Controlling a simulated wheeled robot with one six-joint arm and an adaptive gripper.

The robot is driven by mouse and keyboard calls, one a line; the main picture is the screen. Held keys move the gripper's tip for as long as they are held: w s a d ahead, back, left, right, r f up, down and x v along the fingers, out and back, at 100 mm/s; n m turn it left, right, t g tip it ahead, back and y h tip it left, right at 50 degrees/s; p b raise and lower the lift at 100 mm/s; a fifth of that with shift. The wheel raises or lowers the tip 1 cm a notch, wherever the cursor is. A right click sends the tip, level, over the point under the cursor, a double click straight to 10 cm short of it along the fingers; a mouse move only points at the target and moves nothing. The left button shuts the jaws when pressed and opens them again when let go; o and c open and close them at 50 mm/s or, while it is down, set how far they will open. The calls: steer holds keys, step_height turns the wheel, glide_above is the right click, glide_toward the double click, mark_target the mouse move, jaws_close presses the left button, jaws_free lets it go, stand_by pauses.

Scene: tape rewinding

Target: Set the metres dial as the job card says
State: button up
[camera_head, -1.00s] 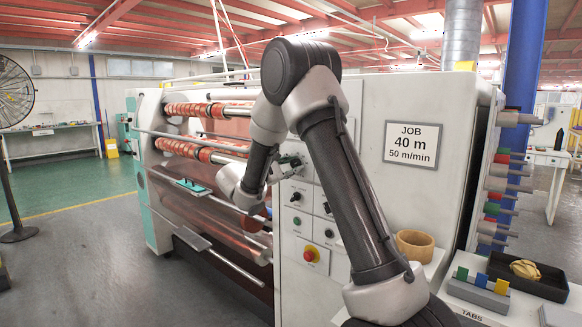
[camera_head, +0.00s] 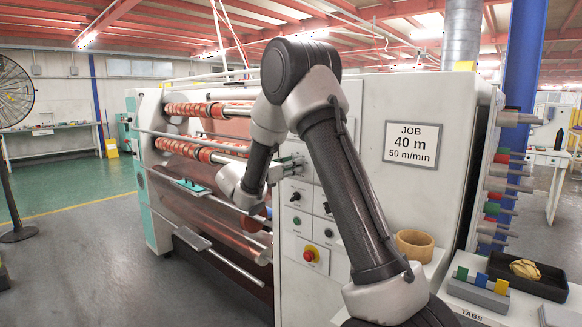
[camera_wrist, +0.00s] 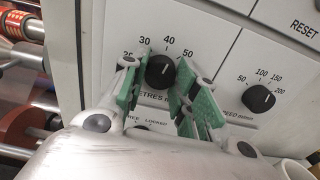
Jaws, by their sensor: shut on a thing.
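The job card (camera_head: 411,144) on the white machine panel reads "JOB 40 m, 50 m/min". In the wrist view the black metres dial (camera_wrist: 160,72) has marks 30, 40 and 50 above it. Its pointer is hard to read but seems to lean up and to the right. My gripper (camera_wrist: 158,84) has its green-padded fingers on both sides of the dial, shut on it. In the head view my gripper (camera_head: 290,165) is at the upper left of the panel, and the metres dial is hidden behind it.
The speed dial (camera_wrist: 258,98) is to the right of the metres dial, with a RESET label above it. A mode switch marked LOCKED is below, partly covered by my gripper. A red stop button (camera_head: 310,254) is lower on the panel. Red film rollers (camera_head: 205,150) are to the left.

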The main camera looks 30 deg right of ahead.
steer(key=shift+f+n, duration=0.1)
steer(key=shift+n, duration=0.7)
steer(key=o, duration=1)
steer(key=shift+o, duration=0.2)
steer(key=v, duration=1.2)
